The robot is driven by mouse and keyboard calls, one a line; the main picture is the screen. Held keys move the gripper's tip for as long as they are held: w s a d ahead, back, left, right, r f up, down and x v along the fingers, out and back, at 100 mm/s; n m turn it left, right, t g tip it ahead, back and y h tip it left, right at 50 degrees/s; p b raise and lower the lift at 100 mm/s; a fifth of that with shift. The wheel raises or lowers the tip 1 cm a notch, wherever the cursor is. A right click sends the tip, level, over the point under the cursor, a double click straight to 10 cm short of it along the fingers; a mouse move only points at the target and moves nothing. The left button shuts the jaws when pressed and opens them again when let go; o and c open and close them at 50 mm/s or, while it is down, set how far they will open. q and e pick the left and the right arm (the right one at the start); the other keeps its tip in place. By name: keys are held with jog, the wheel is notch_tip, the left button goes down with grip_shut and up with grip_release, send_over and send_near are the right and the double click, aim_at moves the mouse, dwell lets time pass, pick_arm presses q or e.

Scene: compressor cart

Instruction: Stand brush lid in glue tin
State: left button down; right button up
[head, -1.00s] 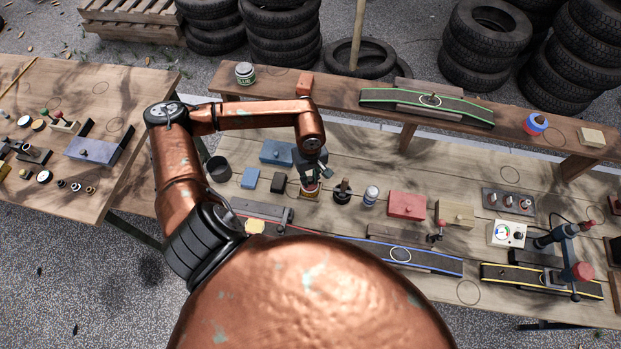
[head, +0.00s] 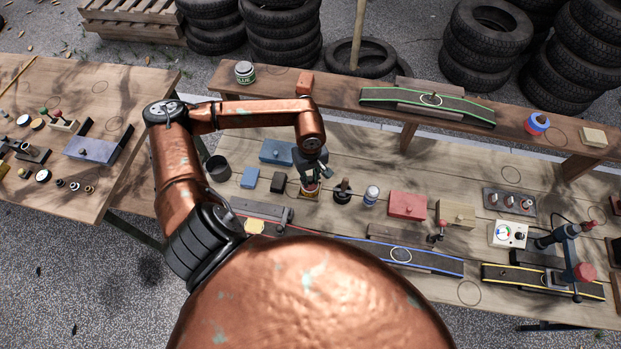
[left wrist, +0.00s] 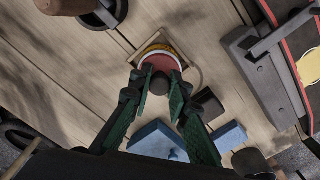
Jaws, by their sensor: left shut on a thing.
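My left gripper (left wrist: 160,96) is shut on the dark knob of a round red lid (left wrist: 162,62), which looks like the brush lid. In the left wrist view the lid sits over a yellow rim inside a square wooden frame (left wrist: 138,50); whether it rests there fully I cannot tell. In the head view my left gripper (head: 314,178) points down at this spot, and its fingers partly hide the lid. My right gripper is not in view.
A red box (head: 407,205) is farther right.

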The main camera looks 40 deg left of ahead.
pick_arm(q)
jog(key=c, duration=1.7)
grip_release()
jog(key=shift+c, duration=0.2)
jog(key=o, duration=0.5)
jog(key=shift+r, duration=0.1)
jog(key=shift+r+p, duration=1.4)
jog(key=shift+r, duration=2)
